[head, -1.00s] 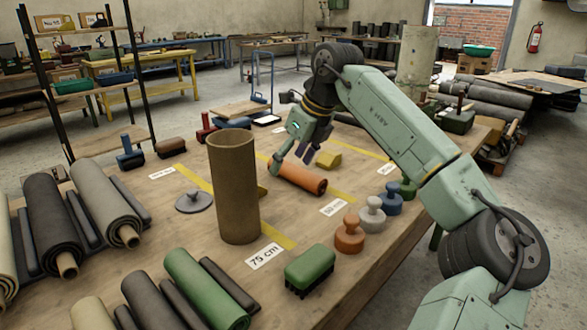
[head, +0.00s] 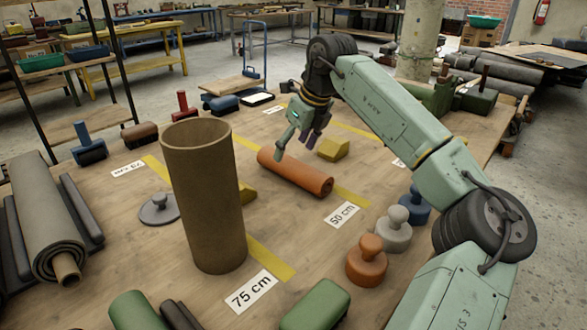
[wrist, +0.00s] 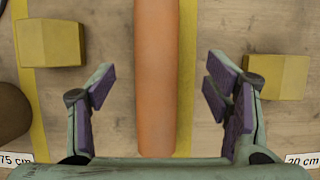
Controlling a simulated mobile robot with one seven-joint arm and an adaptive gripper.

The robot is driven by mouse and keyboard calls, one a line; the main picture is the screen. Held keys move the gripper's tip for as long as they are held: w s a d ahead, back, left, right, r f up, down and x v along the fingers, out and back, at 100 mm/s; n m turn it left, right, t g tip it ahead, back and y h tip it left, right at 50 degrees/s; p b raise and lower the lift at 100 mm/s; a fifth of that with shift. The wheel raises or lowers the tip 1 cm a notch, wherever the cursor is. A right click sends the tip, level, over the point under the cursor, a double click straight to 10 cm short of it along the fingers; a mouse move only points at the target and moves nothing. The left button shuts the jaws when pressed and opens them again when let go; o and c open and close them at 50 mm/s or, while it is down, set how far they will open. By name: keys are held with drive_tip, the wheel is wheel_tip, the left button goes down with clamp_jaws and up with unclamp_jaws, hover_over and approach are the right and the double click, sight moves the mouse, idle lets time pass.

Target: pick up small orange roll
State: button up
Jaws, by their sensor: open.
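In the wrist view the orange roll (wrist: 156,75) runs up the middle of the picture. My gripper (head: 297,146) is above the far part of the roll in the head view. The fingers do not touch the roll.
A tall brown tube (head: 204,200) stands left of the roll. A yellow block (head: 334,149) lies just right of it; another yellow block (wrist: 50,43) is left of it. An orange knobbed weight (head: 367,262) and similar ones stand at front right. A 50 cm label (head: 342,215) lies nearby.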

sight(288, 157)
drive_tip(key=p+x, duration=0.1)
drive_tip(key=x, duration=0.5)
drive_tip(key=shift+a, duration=0.15)
drive_tip(key=shift+s, duration=0.1)
drive_tip(key=c, duration=1.6)
clamp_jaws()
drive_tip(key=shift+r, duration=0.1)
